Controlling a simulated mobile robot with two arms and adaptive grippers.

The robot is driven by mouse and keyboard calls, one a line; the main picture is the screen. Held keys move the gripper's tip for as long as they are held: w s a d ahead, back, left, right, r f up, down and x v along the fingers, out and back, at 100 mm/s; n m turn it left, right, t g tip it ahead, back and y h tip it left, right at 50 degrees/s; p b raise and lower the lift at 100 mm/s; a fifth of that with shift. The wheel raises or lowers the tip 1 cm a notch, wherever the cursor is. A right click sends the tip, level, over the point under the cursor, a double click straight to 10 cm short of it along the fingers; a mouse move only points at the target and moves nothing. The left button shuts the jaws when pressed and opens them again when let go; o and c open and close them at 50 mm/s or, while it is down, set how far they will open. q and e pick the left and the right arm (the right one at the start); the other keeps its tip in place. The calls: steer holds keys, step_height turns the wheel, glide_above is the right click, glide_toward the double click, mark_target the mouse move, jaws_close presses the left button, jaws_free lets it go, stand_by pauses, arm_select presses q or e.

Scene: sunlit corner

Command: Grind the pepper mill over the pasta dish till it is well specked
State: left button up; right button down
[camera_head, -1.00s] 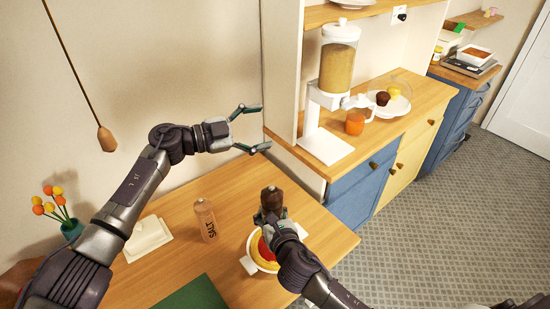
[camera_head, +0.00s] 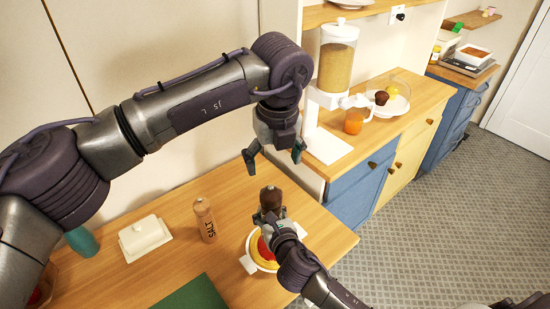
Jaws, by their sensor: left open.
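The pepper mill (camera_head: 270,195) has a dark brown top and stands upright above the white pasta dish (camera_head: 247,264). My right gripper (camera_head: 270,215) is around the mill's body and looks shut on it; the lower part of the mill is hidden by the gripper. The dish holds yellow and red food, partly covered by my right arm; any specks are too small to tell. My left gripper (camera_head: 273,157) is open and empty, pointing down just above the mill's top, its fingers spread to either side and apart from it.
A wooden salt mill (camera_head: 205,220) and a white butter dish (camera_head: 144,237) stand left of the pasta dish. A green mat (camera_head: 192,296) lies at the table's front. A cereal dispenser (camera_head: 335,65) stands on the counter behind.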

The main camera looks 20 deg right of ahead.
mark_target(272, 188)
arm_select(q)
steer(key=f, duration=0.4)
steer(key=w+f, duration=0.1)
steer(key=f, duration=0.2)
steer(key=w+f, duration=0.1)
steer(key=f, duration=0.3)
steer(key=shift+f, duration=0.35)
steer(key=c, duration=1.2)
steer(key=m, duration=0.5)
steer(key=shift+h, duration=0.4)
steer(key=shift+c, duration=0.2)
steer(key=m, duration=0.5)
steer(key=shift+s+g+h, duration=0.1)
steer(key=shift+g+h, duration=0.2)
steer(key=shift+g, duration=0.1)
steer(key=m, duration=0.4)
steer(key=shift+g, duration=0.3)
steer(key=m, duration=0.2)
steer(key=m+g, duration=0.1)
steer(key=m, duration=0.2)
steer(key=shift+s+d+h, duration=0.15)
steer(key=shift+h, duration=0.15)
